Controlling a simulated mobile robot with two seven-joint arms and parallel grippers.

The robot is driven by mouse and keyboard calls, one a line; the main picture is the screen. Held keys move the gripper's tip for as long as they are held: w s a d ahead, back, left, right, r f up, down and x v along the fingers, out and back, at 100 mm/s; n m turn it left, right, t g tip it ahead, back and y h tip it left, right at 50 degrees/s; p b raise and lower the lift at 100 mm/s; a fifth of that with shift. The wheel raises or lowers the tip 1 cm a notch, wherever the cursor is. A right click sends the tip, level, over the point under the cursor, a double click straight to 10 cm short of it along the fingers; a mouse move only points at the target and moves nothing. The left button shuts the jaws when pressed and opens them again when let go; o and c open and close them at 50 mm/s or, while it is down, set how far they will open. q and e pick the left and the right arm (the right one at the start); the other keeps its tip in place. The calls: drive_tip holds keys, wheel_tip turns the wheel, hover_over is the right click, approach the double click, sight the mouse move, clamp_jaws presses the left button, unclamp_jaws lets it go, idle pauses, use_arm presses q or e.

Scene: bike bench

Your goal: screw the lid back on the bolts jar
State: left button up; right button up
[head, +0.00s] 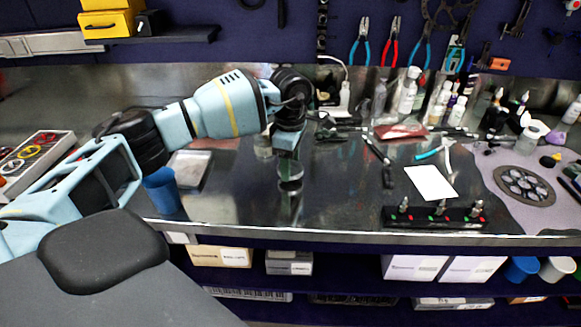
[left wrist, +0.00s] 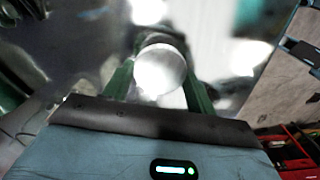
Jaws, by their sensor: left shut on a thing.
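My left gripper (head: 289,178) points down over the bench, left of the middle in the head view. In the left wrist view its two green fingers (left wrist: 160,82) are shut on a round, shiny, silvery lid (left wrist: 160,68). In the head view a small silvery piece (head: 290,187) shows at the fingertips, close to the bench top. The gripper hides much of it. I cannot tell whether the jar is under the lid, as its glass and any bolts do not show clearly. My right gripper is not in view.
A blue cup (head: 162,191) stands left of the gripper near the bench's front edge. Bottles (head: 408,92) crowd the back. Bench (head: 340,205) right of the gripper is clear.

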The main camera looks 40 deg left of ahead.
use_arm(q)
drive_tip(key=shift+r, duration=0.85)
drive_tip(key=s+d, duration=0.2)
drive_tip(key=s, duration=0.2)
drive_tip(key=s+d+r, duration=0.1)
drive_tip(key=s+d, duration=0.2)
drive_tip(key=s, duration=0.2)
drive_tip(key=s+d, duration=0.2)
drive_tip(key=s, duration=0.3)
drive_tip(key=shift+d+r, duration=0.2)
drive_tip(key=shift+d, duration=0.1)
drive_tip(key=s+d+f+m, duration=0.2)
drive_tip(key=d+m, duration=0.1)
drive_tip(key=m, duration=0.7)
drive_tip(key=s+d+f+m, duration=0.2)
drive_tip(key=s+d+m, duration=0.1)
drive_tip(key=m, duration=0.8)
drive_tip(key=shift+f+m, duration=0.2)
drive_tip(key=shift+m, duration=0.1)
